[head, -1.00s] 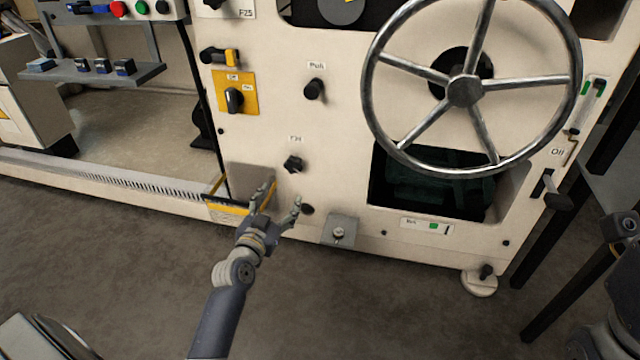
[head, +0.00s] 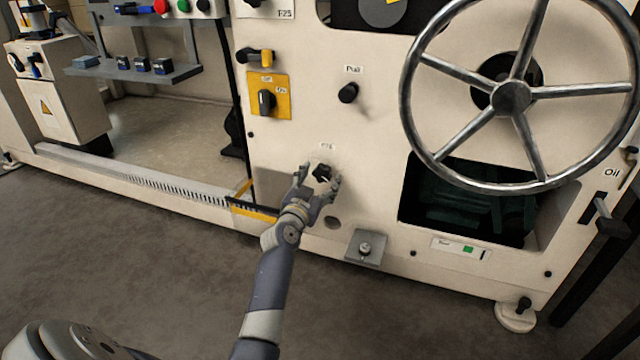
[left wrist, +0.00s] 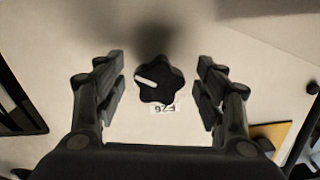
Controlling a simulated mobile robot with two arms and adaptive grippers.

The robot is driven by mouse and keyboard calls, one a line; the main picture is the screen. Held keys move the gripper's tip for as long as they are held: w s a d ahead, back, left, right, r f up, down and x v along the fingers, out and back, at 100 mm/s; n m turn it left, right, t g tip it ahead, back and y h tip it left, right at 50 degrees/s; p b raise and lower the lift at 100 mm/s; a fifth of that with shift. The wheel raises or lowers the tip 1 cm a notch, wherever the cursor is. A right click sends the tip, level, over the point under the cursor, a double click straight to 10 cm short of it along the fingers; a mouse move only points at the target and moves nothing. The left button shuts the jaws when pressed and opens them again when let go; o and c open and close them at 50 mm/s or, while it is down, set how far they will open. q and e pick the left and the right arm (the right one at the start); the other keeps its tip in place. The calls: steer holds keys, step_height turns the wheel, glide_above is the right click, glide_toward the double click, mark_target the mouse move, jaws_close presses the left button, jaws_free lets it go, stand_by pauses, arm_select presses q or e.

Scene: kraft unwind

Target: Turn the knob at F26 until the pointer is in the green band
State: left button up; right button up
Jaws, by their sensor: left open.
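The F26 knob (head: 322,172) is a black lobed knob on the cream machine panel, below a small label. In the left wrist view the knob (left wrist: 159,80) has a white pointer line, and its F26 label (left wrist: 164,108) appears upside down. My left gripper (head: 318,178) is open, with one finger on each side of the knob. In the left wrist view both fingers (left wrist: 160,85) stand apart from the knob with gaps. A small gauge strip with a green patch (head: 468,249) sits low on the panel; its pointer is too small to read. My right gripper is not in view.
A large spoked handwheel (head: 511,98) stands out at the right. Above the knob are a black Pull knob (head: 348,93) and a yellow-plated rotary switch (head: 266,101). A grey bracket (head: 367,247) juts out below. The floor in front is clear.

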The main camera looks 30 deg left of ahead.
arm_select(q)
steer(key=shift+w, duration=0.2)
steer(key=c, duration=1.1)
